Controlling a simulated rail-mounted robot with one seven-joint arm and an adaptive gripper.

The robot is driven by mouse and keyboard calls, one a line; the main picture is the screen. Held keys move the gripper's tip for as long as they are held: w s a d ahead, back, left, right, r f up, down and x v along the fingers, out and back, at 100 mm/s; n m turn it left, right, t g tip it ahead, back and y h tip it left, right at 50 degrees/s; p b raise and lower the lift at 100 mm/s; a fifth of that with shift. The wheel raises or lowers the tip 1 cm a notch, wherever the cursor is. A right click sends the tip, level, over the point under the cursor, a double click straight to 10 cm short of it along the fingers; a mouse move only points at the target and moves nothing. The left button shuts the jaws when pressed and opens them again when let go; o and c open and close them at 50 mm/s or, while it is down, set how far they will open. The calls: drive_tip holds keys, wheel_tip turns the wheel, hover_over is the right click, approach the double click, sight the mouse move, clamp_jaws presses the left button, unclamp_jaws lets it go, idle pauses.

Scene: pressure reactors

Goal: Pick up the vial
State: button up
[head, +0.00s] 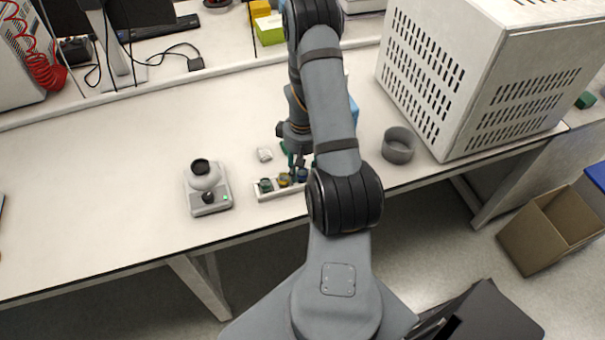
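A small white rack (268,195) stands near the front edge of the bench. Several small capped vials sit in it, among them a dark green one (265,185), a yellow one (283,180) and a blue one (303,174). My gripper (294,178) points down at the rack, over or beside the vials around the yellow and blue ones. Its fingers are small and dark here, and I cannot tell whether they are open or touch a vial. My arm hides the right end of the rack.
A small white device (207,188) stands left of the rack. A small pale item (264,154) lies behind it. A grey round container (398,146) and a large white vented box (470,75) stand to the right. The bench's left part (90,190) is clear.

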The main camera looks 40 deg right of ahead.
drive_tip(key=shift+c, duration=1.1)
drive_tip(key=c, duration=0.6)
drive_tip(key=shift+r, duration=0.1)
drive_tip(key=shift+c, duration=0.2)
